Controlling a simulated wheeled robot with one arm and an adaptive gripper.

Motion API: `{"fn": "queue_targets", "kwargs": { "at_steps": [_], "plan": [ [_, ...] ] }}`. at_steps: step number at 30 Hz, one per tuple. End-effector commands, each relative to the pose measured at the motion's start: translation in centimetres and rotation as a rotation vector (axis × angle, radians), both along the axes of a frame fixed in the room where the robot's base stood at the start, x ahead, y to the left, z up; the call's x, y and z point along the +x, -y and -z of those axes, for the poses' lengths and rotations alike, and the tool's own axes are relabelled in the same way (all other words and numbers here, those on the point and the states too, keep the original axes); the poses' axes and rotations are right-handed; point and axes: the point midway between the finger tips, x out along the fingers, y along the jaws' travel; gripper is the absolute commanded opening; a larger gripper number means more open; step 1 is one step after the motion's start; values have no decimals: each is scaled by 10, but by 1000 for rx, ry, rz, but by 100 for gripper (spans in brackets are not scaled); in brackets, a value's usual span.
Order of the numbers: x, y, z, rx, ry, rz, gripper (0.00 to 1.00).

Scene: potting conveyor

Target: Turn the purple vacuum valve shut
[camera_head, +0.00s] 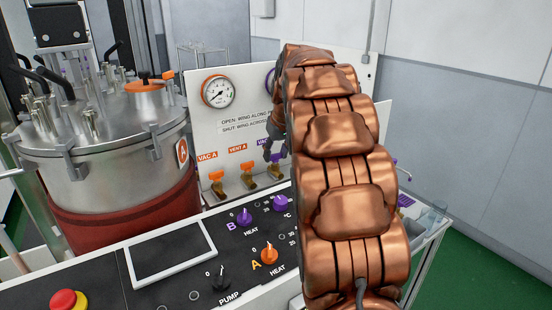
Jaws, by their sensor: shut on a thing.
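My copper-coloured arm reaches over the console to the upright white valve panel (203,95). My gripper (273,156), small and dark at the arm's far end, is at the purple vacuum valve (277,169). It is shut on that valve's wing. The valve's brass body shows just below the fingers, and a purple label starting "VAC" is partly visible above. Gripper and arm hide most of the wing, so I cannot tell whether it lies along or across the pipe.
Left of it are the orange VENT A valve (247,177) and orange VAC A valve (217,184). A round gauge (218,91) is above. A steel tank (100,150) stands left. Console knobs include a purple heat knob (244,217) and a red button (68,301). My arm hides the panel's right part.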

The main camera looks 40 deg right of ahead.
Motion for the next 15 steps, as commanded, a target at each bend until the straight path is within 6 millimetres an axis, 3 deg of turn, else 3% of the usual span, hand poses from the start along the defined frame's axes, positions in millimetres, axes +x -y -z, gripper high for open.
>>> {"fn": "queue_targets", "kwargs": {
  "at_steps": [6,15],
  "plan": [
    [2,-1,2,0,7,-112,8],
    [0,0,0,0,1,-141,8]
  ]
}}
